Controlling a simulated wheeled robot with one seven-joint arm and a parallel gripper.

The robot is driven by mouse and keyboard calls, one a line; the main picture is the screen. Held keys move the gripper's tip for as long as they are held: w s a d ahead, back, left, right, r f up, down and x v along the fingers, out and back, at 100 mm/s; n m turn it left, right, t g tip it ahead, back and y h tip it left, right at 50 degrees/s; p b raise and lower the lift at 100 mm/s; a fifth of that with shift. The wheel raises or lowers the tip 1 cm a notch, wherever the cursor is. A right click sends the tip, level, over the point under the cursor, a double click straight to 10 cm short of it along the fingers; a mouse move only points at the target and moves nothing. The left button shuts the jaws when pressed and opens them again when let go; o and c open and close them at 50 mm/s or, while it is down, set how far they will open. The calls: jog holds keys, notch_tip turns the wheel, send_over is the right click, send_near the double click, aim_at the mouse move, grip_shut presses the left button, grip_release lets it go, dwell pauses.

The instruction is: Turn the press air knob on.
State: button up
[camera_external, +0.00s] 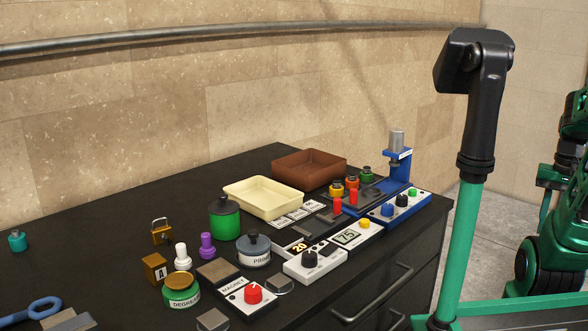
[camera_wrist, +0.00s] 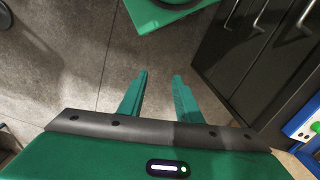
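The blue press (camera_external: 397,165) stands at the right end of the dark bench in the external view. Its blue and white control box (camera_external: 399,207) carries a blue knob (camera_external: 388,209), a black knob (camera_external: 402,200) and a green button (camera_external: 412,191). No readable label shows which is the air knob, and its setting is too small to tell. My gripper (camera_wrist: 160,76) is open and empty in the wrist view, over the floor beside the drawers. A blue and white corner (camera_wrist: 303,127) shows at that view's right edge. My gripper is not clearly visible in the external view.
Another white box with a black knob (camera_external: 310,258), a display reading 75 (camera_external: 347,237) and a red-button box (camera_external: 250,297) line the bench's front. Cream (camera_external: 263,199) and brown (camera_external: 309,170) trays stand behind. Drawer handles (camera_external: 372,293) project from the front.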

jog(key=o, duration=0.4)
jog(key=shift+s+r, duration=0.15)
jog(key=shift+s, duration=0.1)
jog(key=w+a+r+n, duration=0.5)
jog(key=w+a+n, duration=0.25)
jog(key=w, duration=0.25)
jog(key=n, duration=1.9)
send_near(388, 205)
notch_tip(388, 205, down, 8)
jog(key=shift+a+f, duration=0.1)
jog(key=shift+f, duration=0.15)
jog(key=c, duration=1.1)
